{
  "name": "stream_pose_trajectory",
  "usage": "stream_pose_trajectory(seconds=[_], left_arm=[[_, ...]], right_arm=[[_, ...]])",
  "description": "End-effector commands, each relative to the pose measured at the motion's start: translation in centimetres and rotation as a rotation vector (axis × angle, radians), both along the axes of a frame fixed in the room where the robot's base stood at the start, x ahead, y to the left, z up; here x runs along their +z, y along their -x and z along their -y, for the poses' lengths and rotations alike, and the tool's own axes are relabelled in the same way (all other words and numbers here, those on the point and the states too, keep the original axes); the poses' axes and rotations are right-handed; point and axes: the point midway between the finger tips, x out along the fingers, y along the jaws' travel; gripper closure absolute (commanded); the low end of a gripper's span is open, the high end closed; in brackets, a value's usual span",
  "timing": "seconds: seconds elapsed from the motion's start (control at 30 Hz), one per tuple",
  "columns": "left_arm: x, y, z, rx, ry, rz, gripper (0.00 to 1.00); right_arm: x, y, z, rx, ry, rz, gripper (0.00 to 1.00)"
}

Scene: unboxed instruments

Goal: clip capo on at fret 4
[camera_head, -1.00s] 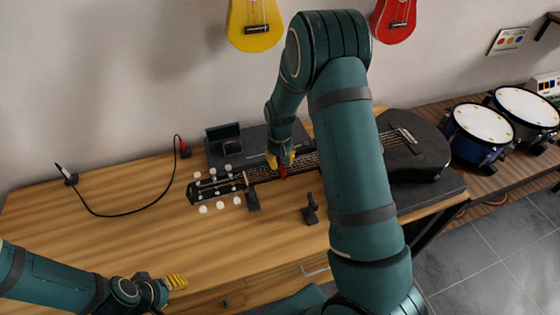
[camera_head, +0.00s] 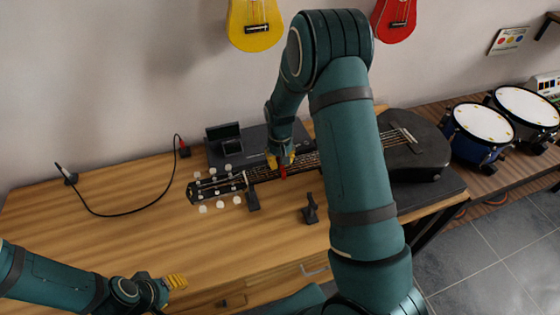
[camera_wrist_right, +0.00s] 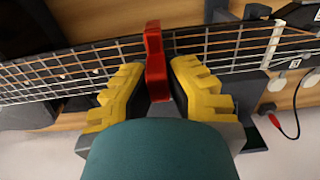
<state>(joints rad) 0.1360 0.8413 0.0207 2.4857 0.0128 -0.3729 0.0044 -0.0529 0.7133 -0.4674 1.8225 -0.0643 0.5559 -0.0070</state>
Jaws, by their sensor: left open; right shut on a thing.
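The black guitar (camera_head: 405,158) lies on the table with its headstock (camera_head: 217,186) to the left and its neck running right. The red capo (camera_head: 283,172) is at the neck. In the right wrist view the capo (camera_wrist_right: 155,62) stands across the strings of the neck (camera_wrist_right: 215,48), between the yellow fingertips. My right gripper (camera_head: 282,161) is shut on the capo; it also shows in the right wrist view (camera_wrist_right: 157,85). I cannot tell which fret it sits at or whether it is clamped. My left gripper (camera_head: 176,282) is open and empty near the table's front left.
Two small black stands (camera_head: 310,209) are on the table near the neck. A dark open case (camera_head: 225,140) is behind the neck. A black cable (camera_head: 110,215) lies at the left. Drums (camera_head: 482,125) stand at the right.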

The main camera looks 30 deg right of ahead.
Motion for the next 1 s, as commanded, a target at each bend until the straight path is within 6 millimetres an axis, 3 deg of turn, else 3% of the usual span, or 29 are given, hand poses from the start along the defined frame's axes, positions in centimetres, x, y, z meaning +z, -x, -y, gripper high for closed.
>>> stream_pose_trajectory(seconds=[0.77, 0.8, 0.87, 1.0], left_arm=[[-0.54, 0.00, 0.00, 0.000, 0.000, 0.000, 0.53], [-0.54, 0.00, 0.00, 0.000, 0.000, 0.000, 0.53], [-0.54, 0.00, 0.00, 0.000, 0.000, 0.000, 0.53], [-0.54, 0.00, 0.00, 0.000, 0.000, 0.000, 0.53]], right_arm=[[-0.71, 0.00, -0.01, 0.000, 0.000, 0.000, 1.00], [-0.71, 0.00, -0.01, 0.000, 0.000, 0.000, 0.78], [-0.71, 0.00, -0.01, 0.000, 0.000, 0.000, 0.60], [-0.71, 0.00, -0.01, 0.000, 0.000, 0.000, 0.60]])
